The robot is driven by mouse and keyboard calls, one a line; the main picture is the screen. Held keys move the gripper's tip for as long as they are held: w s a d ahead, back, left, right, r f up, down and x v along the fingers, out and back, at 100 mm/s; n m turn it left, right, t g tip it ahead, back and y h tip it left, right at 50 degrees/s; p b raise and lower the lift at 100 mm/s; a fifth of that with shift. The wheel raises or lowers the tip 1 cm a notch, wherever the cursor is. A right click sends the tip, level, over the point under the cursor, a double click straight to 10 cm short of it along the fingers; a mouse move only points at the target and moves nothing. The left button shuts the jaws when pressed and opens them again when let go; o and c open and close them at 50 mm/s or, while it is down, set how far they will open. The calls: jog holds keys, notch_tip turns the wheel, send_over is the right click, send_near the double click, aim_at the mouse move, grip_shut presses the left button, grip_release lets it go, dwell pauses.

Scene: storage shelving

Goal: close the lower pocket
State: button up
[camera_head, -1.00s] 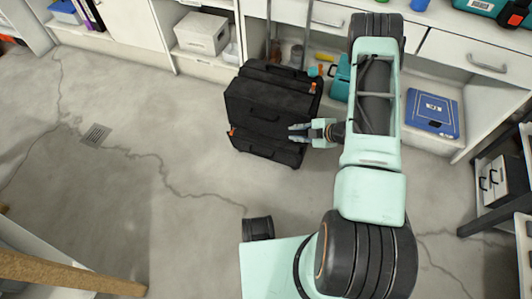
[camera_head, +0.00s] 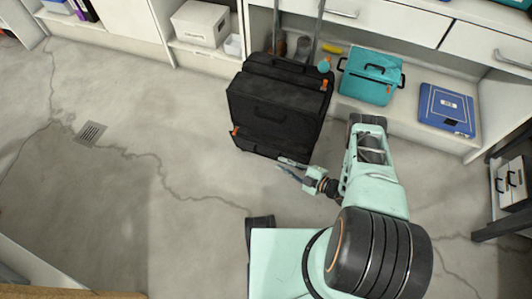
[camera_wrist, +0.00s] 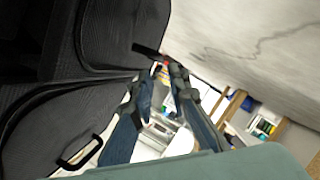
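A black soft case (camera_head: 272,105) stands on the floor against the shelving. Its lower pocket (camera_head: 262,142) is at the front bottom, with an orange tab (camera_head: 235,131) at its left end. I cannot tell how far the pocket is open. My gripper (camera_head: 281,168) is just off the case's lower right front corner, with its fingers apart and nothing between them. In the wrist view the dark ribbed case (camera_wrist: 60,60) fills the left side, with a seam between two panels. My gripper (camera_wrist: 163,90) shows open there, its left finger close to the case; contact is unclear.
A teal box (camera_head: 368,82) and a blue case (camera_head: 446,108) sit on the low shelf to the right. A white box (camera_head: 200,24) is on the shelf at upper left. The floor (camera_head: 170,150) left of the case is clear, apart from a flush drain grate (camera_head: 91,133).

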aim_at(264, 155)
jog(key=b+x, duration=0.3)
jog(key=x, duration=0.7)
jog(key=shift+w+a, duration=0.15)
grip_shut()
